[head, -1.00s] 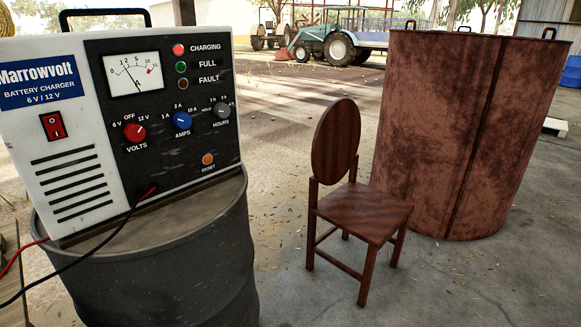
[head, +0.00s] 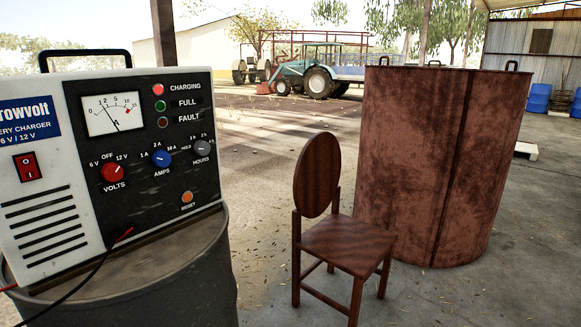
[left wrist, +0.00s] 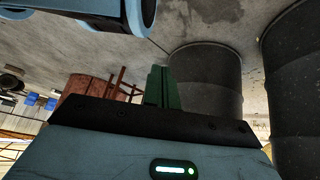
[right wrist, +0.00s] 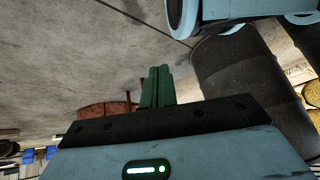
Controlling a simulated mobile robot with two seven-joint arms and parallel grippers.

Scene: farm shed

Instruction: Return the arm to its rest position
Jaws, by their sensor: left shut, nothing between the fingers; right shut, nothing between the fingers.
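Neither gripper shows in the head view. My left gripper (left wrist: 158,86) shows in the left wrist view, its green fingers together with nothing between them. My right gripper (right wrist: 157,86) shows in the right wrist view, also with its green fingers closed and empty. The wrist views appear upside down, with the concrete floor filling their upper part. Both grippers look clear of the objects around them. In the head view the white battery charger (head: 50,195) stands on a dark drum (head: 190,285) at the left, its red and black leads hanging at the lower left.
A wooden chair (head: 345,243) stands on the floor right of the drum. A large rusty tank (head: 420,170) stands behind it at the right. Tractors (head: 318,80) are far back. Blue containers (head: 538,98) stand at the far right.

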